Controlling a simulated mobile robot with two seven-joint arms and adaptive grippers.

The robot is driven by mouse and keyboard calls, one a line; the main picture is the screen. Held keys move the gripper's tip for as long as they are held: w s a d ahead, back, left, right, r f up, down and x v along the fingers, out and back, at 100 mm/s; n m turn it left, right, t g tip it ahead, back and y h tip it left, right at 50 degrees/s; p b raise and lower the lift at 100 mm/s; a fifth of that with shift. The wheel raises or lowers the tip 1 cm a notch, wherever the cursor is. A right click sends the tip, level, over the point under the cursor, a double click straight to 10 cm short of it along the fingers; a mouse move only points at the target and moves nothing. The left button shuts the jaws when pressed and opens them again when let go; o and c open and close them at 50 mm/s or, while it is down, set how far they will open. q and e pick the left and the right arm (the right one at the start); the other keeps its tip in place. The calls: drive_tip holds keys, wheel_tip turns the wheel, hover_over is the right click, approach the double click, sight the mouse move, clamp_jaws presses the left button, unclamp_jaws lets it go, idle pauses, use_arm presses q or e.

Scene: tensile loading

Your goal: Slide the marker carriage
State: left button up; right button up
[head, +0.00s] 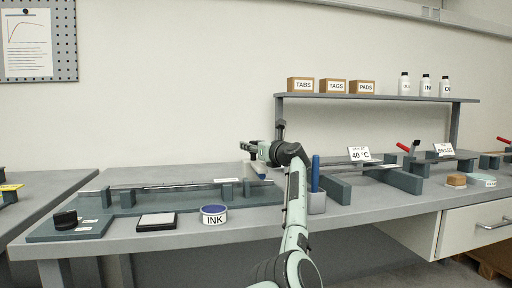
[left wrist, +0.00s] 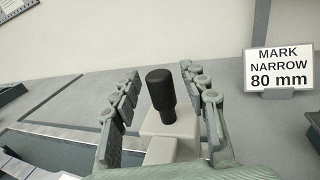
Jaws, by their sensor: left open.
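The marker carriage (left wrist: 172,128) shows in the left wrist view as a pale grey block with an upright black knob (left wrist: 161,92). My left gripper (left wrist: 160,76) is open, with one finger on each side of the knob and visible gaps to it. In the head view my left gripper (head: 252,148) is over the right end of the bench fixture, and the pale carriage (head: 256,169) is partly hidden behind it and my arm. A thin metal bar (head: 165,187) runs along the fixture to the left. My right gripper is not in view.
A sign (left wrist: 279,69) reads "MARK NARROW 80 mm" beside the carriage. An ink tin (head: 214,215), a pad (head: 157,221) and a black stamp (head: 66,218) sit at the bench front. A holder (head: 317,203) with a blue handle stands right of my arm.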

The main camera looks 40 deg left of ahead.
use_arm(q)
drive_tip(key=v, duration=1.2)
drive_tip(key=shift+s, duration=0.1)
